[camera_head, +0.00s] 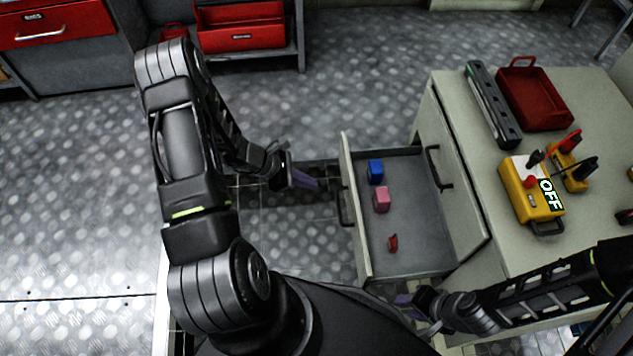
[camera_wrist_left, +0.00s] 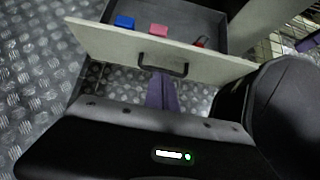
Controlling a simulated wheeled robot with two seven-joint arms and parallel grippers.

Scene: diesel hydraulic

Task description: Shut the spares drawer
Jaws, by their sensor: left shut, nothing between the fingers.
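The spares drawer (camera_head: 418,232) stands pulled out from the pale cabinet (camera_head: 452,125). Its front panel (camera_head: 352,215) faces left in the head view and carries a dark handle (camera_head: 343,207). Inside lie a blue block (camera_head: 376,171), a pink block (camera_head: 381,200) and a small red item (camera_head: 392,243). My left gripper (camera_head: 312,183) is shut and empty, just left of the front panel. In the left wrist view its purple fingers (camera_wrist_left: 161,92) point at the handle (camera_wrist_left: 163,66); contact cannot be told. My right gripper (camera_head: 412,306) is below the drawer's near side, and its fingers are partly hidden.
On the cabinet top are a yellow box marked OFF (camera_head: 530,190), a red tray (camera_head: 533,95) and a dark grey long tool (camera_head: 492,103). Red drawers (camera_head: 240,25) stand at the back left. The patterned metal floor (camera_head: 90,200) left of my arm is clear.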

